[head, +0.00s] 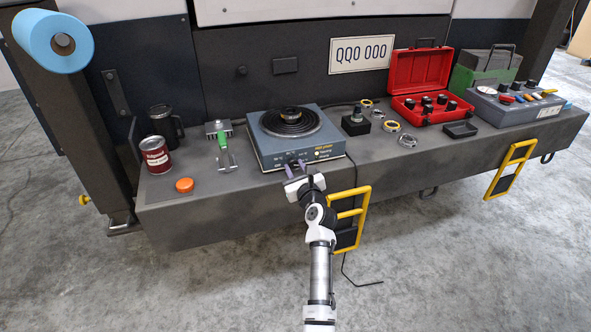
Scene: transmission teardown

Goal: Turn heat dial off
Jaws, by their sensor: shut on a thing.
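The hot plate (262,151) is a blue-grey box with a black coil on top, standing near the middle of the grey bench. Its front face carries small white markings and yellow lettering. A small ring-shaped part (292,113) sits on the coil. My gripper (296,165) is at the front face of the hot plate, its fingers shut at the spot where the heat dial appears to be. The dial itself is hidden by the fingers, so its setting cannot be read.
A green-handled tool (223,150), a red can (156,155) and an orange cap (184,185) lie left of the hot plate. A black block (356,123), several rings and a red toolbox (425,85) are to the right. A yellow step (350,215) hangs below the bench edge, close to my arm.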

